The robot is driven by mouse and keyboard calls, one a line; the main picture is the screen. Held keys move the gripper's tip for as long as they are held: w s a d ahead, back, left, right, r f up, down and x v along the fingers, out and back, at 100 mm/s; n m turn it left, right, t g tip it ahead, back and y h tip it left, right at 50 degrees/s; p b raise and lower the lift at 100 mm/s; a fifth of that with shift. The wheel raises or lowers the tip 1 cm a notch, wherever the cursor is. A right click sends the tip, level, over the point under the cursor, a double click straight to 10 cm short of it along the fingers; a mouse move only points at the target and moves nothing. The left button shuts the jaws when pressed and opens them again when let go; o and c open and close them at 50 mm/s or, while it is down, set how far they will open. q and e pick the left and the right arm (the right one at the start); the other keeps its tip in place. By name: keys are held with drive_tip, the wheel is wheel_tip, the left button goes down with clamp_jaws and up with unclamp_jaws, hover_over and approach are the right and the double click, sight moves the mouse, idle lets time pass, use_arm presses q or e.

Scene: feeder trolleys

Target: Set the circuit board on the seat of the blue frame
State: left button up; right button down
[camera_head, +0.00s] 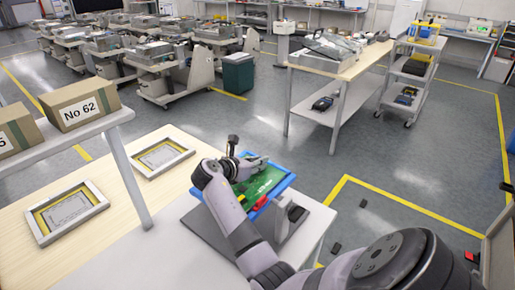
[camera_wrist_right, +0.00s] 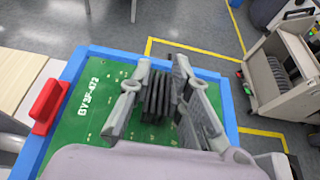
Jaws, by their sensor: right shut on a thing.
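The green circuit board (camera_head: 262,184) shows inside the rim of the blue frame (camera_head: 283,186), at the near end of the table. In the right wrist view the board (camera_wrist_right: 88,125) fills the inside of the blue frame (camera_wrist_right: 232,112). My right gripper (camera_head: 248,164) is over the board. In the right wrist view its fingers (camera_wrist_right: 158,97) are closed around a black finned block on the board. I cannot tell whether the board rests fully on the seat, as the gripper and arm hide part of it. My left gripper is in neither view.
A red handle (camera_wrist_right: 47,106) is at the frame's left side in the wrist view. Two framed panels (camera_head: 163,158) (camera_head: 68,211) lie on the wooden table. Cardboard boxes (camera_head: 80,104) sit on a shelf at left. Open floor lies right of the table, with a trolley (camera_wrist_right: 283,75) beyond.

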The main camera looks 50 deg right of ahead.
drive_tip(key=shift+f, duration=0.55)
drive_tip(key=c, duration=1.5)
unclamp_jaws()
drive_tip(key=shift+o, duration=0.4)
drive_tip(key=shift+f, duration=0.1)
drive_tip(key=v, duration=1.2)
